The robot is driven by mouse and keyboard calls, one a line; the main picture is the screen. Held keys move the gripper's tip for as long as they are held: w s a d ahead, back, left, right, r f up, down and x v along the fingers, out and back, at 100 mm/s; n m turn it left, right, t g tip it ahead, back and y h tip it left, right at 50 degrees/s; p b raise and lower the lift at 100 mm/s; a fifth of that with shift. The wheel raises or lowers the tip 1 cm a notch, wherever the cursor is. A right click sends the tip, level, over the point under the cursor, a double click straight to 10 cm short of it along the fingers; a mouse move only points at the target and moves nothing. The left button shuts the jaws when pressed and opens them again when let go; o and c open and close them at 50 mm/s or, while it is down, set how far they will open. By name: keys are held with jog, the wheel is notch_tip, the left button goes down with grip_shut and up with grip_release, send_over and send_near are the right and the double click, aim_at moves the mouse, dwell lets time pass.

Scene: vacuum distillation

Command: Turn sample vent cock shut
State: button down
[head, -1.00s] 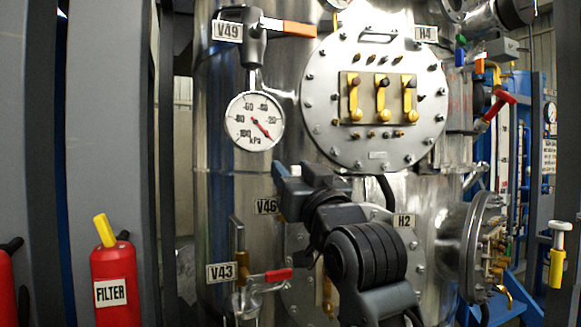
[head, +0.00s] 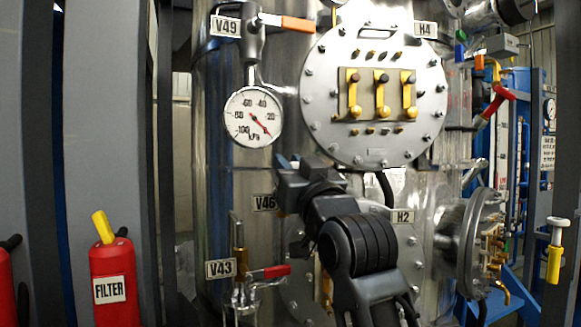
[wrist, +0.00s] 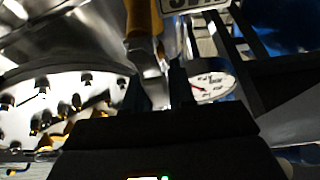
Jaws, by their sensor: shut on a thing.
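My gripper (head: 290,170) is at the steel vessel, just above the V46 label (head: 264,203) and below the round gauge (head: 253,117). In the head view, my gripper and wrist hide this valve almost wholly, so the handle's angle is unclear there. No label in view names the sample vent cock. Part of a label (wrist: 195,4) shows upside down above the fingers in the wrist view.
V43, with a red lever (head: 270,272), sits low left, over glassware. V49, with an orange lever (head: 285,22), is above the gauge. A bolted flange with yellow levers (head: 380,95) is right of the gauge. A red FILTER cylinder (head: 110,270) and dark posts stand left.

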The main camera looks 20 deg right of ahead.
jog(key=shift+d+m, duration=0.1)
jog(key=shift+m, duration=0.2)
jog(key=d+f+m+g+h+b, duration=0.3)
jog(key=m, duration=0.8)
jog(key=d+f+m+g+h+b, duration=0.2)
jog(key=d+f+m+h+b, duration=0.1)
jog(key=m, duration=0.7)
jog(key=shift+d+f+m+g+h+b, duration=0.3)
jog(key=shift+f+m+g+h, duration=0.1)
jog(key=shift+h, duration=0.1)
jog(key=c, duration=1.1)
grip_release()
jog(key=shift+o, duration=0.3)
jog(key=shift+a, duration=0.1)
